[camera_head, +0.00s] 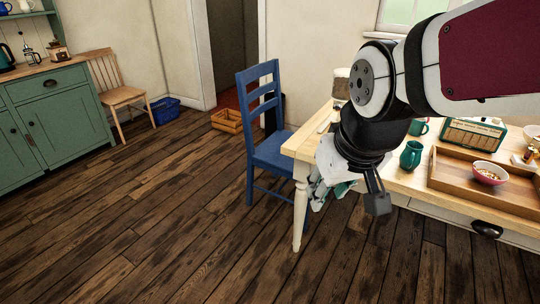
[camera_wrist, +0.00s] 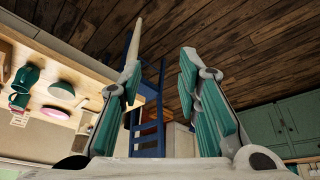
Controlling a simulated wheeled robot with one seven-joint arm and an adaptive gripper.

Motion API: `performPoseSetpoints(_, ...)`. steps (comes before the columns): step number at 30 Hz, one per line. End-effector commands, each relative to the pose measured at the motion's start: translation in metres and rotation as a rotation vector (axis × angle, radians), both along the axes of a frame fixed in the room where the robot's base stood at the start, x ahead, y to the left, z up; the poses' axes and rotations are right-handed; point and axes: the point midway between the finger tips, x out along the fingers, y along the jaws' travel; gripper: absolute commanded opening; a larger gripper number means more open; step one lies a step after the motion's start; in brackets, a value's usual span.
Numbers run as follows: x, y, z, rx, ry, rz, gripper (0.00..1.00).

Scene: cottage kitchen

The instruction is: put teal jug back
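A teal jug (camera_head: 411,155) stands upright on the wooden table, left of the wooden tray, in the head view. A second teal vessel (camera_head: 418,127) stands behind it, partly hidden by my arm. In the wrist view two teal vessels (camera_wrist: 27,75) show at the left on the tabletop; I cannot tell which is which. My gripper (camera_head: 318,196) hangs by the table's left corner, left of the jug and apart from it. In the wrist view my gripper (camera_wrist: 160,75) has its two fingers wide apart, with nothing between them.
The table (camera_head: 400,181) holds a tray (camera_head: 460,180) with a pink bowl (camera_head: 489,173), and a radio (camera_head: 473,134). A blue chair (camera_head: 268,150) stands at its left end. A green cabinet (camera_head: 55,105) is far left. A crate (camera_head: 227,120) lies near the doorway. The floor between is clear.

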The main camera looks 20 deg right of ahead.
Motion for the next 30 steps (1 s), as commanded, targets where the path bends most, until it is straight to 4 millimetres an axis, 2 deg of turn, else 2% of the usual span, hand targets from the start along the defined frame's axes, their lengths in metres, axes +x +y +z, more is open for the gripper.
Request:
performPoseSetpoints(1, -0.025, 0.01, 0.006, 0.01, 0.031, 0.018, 0.31)
performPoseSetpoints(3, -0.057, 0.018, 0.008, 0.025, 0.088, 0.034, 0.31)
performPoseSetpoints(6, -0.095, 0.026, 0.009, 0.041, 0.156, 0.05, 0.31)
performPoseSetpoints(10, -0.124, 0.03, 0.01, 0.053, 0.21, 0.064, 0.31)
performPoseSetpoints(14, -0.133, 0.031, 0.009, 0.056, 0.23, 0.068, 0.31)
performPoseSetpoints(23, -0.133, 0.03, 0.014, 0.056, 0.226, 0.067, 0.31)
performPoseSetpoints(26, -0.133, 0.03, 0.029, 0.053, 0.204, 0.067, 0.31)
performPoseSetpoints(30, -0.134, 0.029, 0.064, 0.047, 0.154, 0.068, 0.31)
